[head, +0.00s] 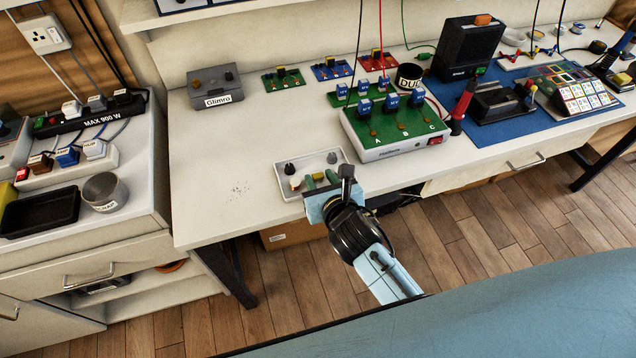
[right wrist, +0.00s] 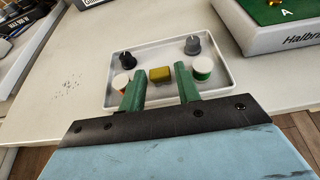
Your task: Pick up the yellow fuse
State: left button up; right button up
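The yellow fuse (right wrist: 160,75) is a small yellow block in a shallow white tray (right wrist: 232,80), between two round white pieces. My right gripper (right wrist: 160,92) is open and empty, with its green fingers apart. In the right wrist view the fuse shows in line with the gap, just past the fingertips; I cannot tell their height above the tray. In the head view my right gripper (head: 320,179) is at the front edge of the tray (head: 281,176), and it partly hides the small pieces there. My left gripper is not in view.
A black knob (right wrist: 128,59) and a grey knob (right wrist: 192,45) stand at the tray's back. The white piece with a green band (right wrist: 203,69) is close to the right finger.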

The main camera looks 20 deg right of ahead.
jog(key=shift+w+d+f+b, duration=0.15)
jog(key=shift+w+f+b, duration=0.2)
jog(key=shift+w+b, duration=0.15)
jog(key=shift+w+d+f+b, duration=0.15)
jog(key=shift+w+f+b, duration=0.2)
jog(key=shift+w, duration=0.15)
jog(key=shift+f, duration=0.1)
grip_shut()
